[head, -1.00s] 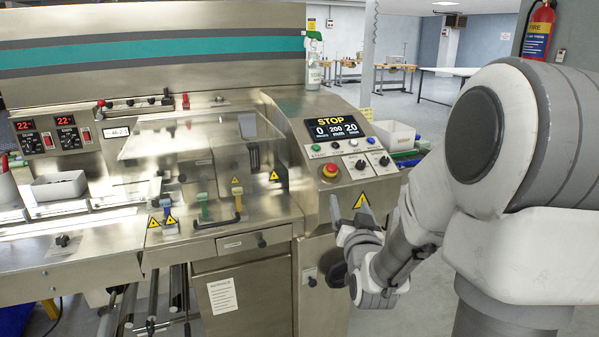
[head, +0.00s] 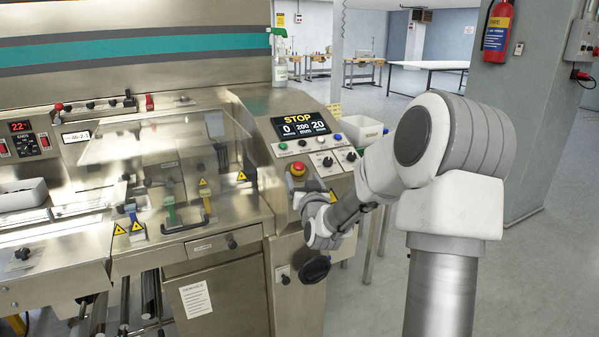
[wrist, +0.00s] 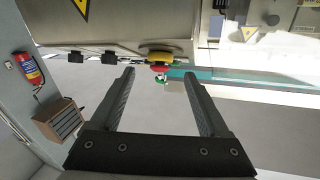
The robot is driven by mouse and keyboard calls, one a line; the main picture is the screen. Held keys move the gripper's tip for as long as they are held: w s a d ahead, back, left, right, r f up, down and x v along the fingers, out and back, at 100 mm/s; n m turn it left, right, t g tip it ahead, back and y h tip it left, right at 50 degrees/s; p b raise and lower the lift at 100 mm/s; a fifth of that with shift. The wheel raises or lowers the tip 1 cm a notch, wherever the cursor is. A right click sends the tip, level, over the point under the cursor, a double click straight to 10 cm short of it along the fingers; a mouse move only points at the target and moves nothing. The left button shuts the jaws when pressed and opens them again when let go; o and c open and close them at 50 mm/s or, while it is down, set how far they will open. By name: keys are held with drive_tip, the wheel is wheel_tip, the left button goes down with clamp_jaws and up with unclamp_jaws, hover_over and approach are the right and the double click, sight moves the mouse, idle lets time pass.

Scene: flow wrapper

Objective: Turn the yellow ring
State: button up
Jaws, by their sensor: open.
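The yellow ring (head: 297,175) sits around the base of a red mushroom button (head: 298,168) on the sloping control panel. In the wrist view the yellow ring (wrist: 157,56) shows beyond the fingertips, with the red button (wrist: 160,68) next to it. My gripper (wrist: 158,74) is open and empty, one finger on each side of the button's line in the picture. Whether either finger touches the ring cannot be told. In the head view my gripper is just below the ring, and its fingers are largely hidden by the wrist.
The control panel has a STOP display (head: 304,125), several small buttons and black knobs. A black round handle (head: 315,269) is on the machine front below my wrist. A clear cover (head: 140,137) lies to the left. Open floor (head: 375,290) shows at the right.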

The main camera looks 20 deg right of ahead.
sight(299, 170)
drive_tip(key=shift+x, duration=2.7)
clamp_jaws()
